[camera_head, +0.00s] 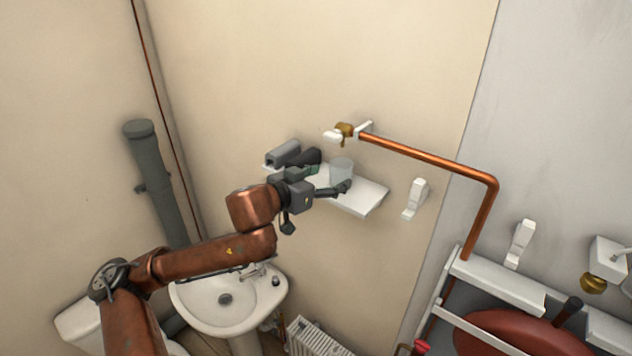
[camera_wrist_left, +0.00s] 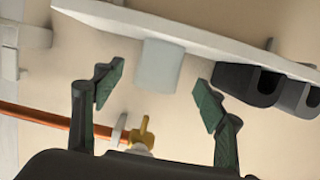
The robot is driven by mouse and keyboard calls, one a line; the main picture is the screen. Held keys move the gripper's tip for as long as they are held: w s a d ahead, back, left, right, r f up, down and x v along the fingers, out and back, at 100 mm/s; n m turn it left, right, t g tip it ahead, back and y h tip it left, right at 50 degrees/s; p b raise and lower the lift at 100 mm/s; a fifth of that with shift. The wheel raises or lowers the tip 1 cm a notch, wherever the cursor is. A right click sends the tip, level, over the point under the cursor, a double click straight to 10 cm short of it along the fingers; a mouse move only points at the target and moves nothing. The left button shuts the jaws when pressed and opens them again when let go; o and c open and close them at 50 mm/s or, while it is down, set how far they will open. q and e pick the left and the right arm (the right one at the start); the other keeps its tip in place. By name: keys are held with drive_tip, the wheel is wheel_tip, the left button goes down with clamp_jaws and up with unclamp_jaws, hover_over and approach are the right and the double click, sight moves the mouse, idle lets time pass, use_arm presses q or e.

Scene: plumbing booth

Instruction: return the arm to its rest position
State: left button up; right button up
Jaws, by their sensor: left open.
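My left arm (camera_head: 210,254) is copper-coloured and reaches in from the left to a white wall shelf. My left gripper (camera_head: 332,178) is at the shelf, its fingers by a pale translucent cup. The cup (camera_head: 341,171) stands on the shelf (camera_head: 366,198). In the left wrist view my left gripper (camera_wrist_left: 158,95) is open, its two green-padded fingers apart with nothing held. The cup (camera_wrist_left: 159,66) shows beyond and between the fingertips there, apart from both pads. My right gripper is not in view.
Grey holders (camera_head: 284,153) sit at the shelf's left end. A brass valve (camera_head: 345,130) and copper pipe (camera_head: 430,160) are on the wall above. A white sink (camera_head: 211,302) is below the arm and a radiator (camera_head: 318,339) beside it. A red vessel (camera_head: 520,335) is at lower right.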

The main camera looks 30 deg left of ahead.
use_arm(q)
drive_tip(key=d+v, duration=0.1)
drive_tip(key=v, duration=0.5)
drive_tip(key=s+a+f+n+g+y, duration=0.1)
drive_tip(key=s+a+f+g, duration=0.15)
drive_tip(key=f, duration=1.45)
drive_tip(key=s+a+f+g+y, duration=0.2)
drive_tip(key=s+a+f, duration=0.2)
drive_tip(key=f, duration=1.3)
drive_tip(key=s+d+f+g, duration=0.2)
drive_tip(key=s+f+g, duration=0.1)
drive_tip(key=s+f, duration=0.85)
drive_tip(key=s+d+f+g, duration=0.3)
drive_tip(key=s+f, duration=0.7)
drive_tip(key=s, duration=0.3)
wheel_tip(320, 180, down, 40)
drive_tip(key=g+b, duration=0.2)
drive_tip(key=b, duration=0.9)
drive_tip(key=s+f+b, duration=0.5)
drive_tip(key=s+f, duration=0.5)
drive_tip(key=f, duration=0.4)
drive_tip(key=s+f+g+b, duration=0.1)
drive_tip(key=s+f+b, duration=0.4)
drive_tip(key=s+f, duration=0.5)
wheel_tip(320, 180, down, 5)
drive_tip(key=shift+s+d+r+m, duration=0.1)
drive_tip(key=shift+s+d+m, duration=0.1)
drive_tip(key=shift+s+m, duration=0.1)
